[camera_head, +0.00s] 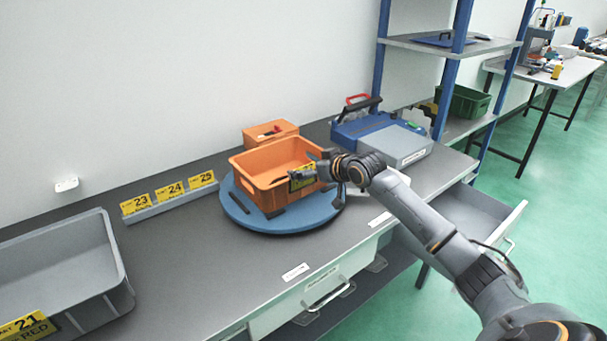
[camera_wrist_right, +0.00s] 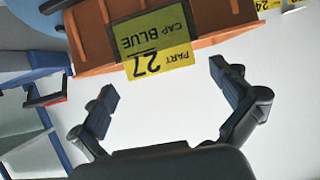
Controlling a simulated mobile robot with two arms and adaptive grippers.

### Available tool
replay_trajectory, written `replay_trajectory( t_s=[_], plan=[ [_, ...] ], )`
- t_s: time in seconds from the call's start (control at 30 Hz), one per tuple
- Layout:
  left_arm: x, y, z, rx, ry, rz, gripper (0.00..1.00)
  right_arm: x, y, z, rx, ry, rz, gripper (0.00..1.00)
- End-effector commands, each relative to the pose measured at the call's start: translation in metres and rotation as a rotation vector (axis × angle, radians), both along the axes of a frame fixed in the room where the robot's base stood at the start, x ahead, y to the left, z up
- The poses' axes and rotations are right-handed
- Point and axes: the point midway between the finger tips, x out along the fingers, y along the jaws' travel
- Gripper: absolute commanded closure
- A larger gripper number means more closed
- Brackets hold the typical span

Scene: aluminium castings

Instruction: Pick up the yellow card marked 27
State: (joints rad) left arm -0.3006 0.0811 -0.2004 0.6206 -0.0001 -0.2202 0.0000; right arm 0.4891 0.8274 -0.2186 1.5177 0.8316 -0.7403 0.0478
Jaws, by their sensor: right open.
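The yellow card marked 27 (camera_wrist_right: 157,60) shows upside down in the right wrist view, with "PART" and "CAP BLUE" on it. It lies against the side of the orange crate (camera_wrist_right: 93,40). In the head view the card (camera_head: 303,177) is at the right side of the crate (camera_head: 264,194), partly covered by my right gripper (camera_head: 311,172). In the right wrist view my right gripper (camera_wrist_right: 168,95) is open, its fingers apart, with the card beyond and between the fingertips. I see no contact between fingers and card. My left gripper is not in view.
The crate stands on a blue round turntable (camera_head: 244,215) on the grey bench. Cards 23, 24 and 25 stand in a rail (camera_head: 172,203) to the left. A grey tray (camera_head: 118,284) with card 21 is front left. A blue case (camera_head: 364,126) and open drawer (camera_head: 474,215) are to the right.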

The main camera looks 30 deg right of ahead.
Motion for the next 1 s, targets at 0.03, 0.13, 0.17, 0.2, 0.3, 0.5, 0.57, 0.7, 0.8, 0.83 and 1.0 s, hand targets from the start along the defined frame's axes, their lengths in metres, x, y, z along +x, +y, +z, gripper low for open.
replay_trajectory(
  t_s=[0.03,0.13,0.17,0.2,0.3,0.5,0.57,0.7,0.8,0.83,1.0],
  plan=[
    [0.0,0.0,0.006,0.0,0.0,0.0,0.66,0.008,0.002,0.0,0.004,0.0,-0.001,0.0],
    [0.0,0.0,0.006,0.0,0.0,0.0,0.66,0.018,0.002,-0.006,0.002,-0.001,-0.002,0.0],
    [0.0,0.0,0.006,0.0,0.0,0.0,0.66,0.02,0.002,-0.008,0.002,-0.001,-0.002,0.0],
    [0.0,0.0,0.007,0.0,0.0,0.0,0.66,0.022,0.002,-0.009,0.001,0.0,-0.002,0.0],
    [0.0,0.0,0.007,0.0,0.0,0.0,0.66,0.024,0.003,-0.012,0.0,0.0,-0.001,0.0],
    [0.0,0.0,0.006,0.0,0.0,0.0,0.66,0.024,0.002,-0.012,0.0,0.0,-0.001,0.04],
    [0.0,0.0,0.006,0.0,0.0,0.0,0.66,0.024,0.002,-0.012,0.0,0.0,-0.001,0.16],
    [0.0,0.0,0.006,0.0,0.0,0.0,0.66,0.024,0.002,-0.012,0.0,0.0,-0.001,0.39],
    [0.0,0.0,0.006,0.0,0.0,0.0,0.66,0.024,0.002,-0.012,0.0,0.0,-0.001,0.39],
    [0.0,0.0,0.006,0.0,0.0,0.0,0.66,0.024,0.002,-0.012,0.0,0.0,-0.001,0.39],
    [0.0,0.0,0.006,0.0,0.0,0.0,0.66,0.024,0.002,-0.011,-0.001,0.001,-0.001,0.39]
  ],
)
